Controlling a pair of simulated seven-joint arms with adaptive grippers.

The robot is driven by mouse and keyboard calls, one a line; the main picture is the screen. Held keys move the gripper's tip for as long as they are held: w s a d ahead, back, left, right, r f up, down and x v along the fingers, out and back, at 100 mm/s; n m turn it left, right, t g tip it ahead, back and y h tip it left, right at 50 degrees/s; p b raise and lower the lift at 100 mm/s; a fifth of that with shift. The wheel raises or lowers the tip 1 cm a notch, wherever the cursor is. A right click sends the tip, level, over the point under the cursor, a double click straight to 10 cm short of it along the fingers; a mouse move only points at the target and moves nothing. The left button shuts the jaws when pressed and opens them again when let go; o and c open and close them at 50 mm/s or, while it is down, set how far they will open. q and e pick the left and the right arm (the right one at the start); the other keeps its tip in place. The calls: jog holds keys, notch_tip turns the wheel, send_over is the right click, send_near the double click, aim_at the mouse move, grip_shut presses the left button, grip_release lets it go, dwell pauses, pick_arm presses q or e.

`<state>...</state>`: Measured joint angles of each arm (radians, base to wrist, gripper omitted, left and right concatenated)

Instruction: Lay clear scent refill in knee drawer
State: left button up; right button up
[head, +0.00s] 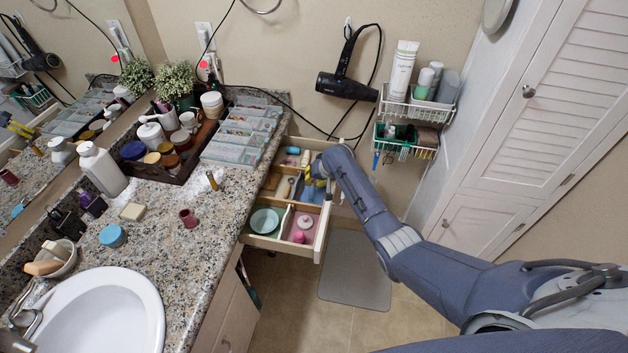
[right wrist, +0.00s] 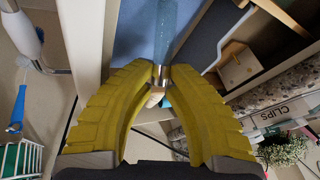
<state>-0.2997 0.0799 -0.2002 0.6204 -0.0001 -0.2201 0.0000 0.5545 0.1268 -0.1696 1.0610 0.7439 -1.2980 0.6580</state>
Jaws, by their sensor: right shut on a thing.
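The knee drawer (head: 264,241) is pulled out from under the counter, with divided compartments inside. My right gripper (head: 309,174) is over the drawer's right part. In the right wrist view its yellow fingers (right wrist: 160,74) are shut on the clear scent refill (right wrist: 166,32), a clear bluish tube with a silver collar, gripped near the collar. I cannot tell whether the tube touches the drawer. In the head view the arm and fingers make the refill hard to pick out. My left gripper is not in view.
The drawer holds a green dish (head: 265,221), a pink round item (head: 299,237) and several small things. Clear trays (head: 240,130) and a dark caddy (head: 170,170) stand on the counter. A wire rack (head: 405,140) and hair dryer (head: 345,85) hang behind the drawer.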

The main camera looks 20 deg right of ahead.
jog(key=o, duration=0.9)
jog(key=shift+c, duration=0.2)
jog(key=v, duration=1.2)
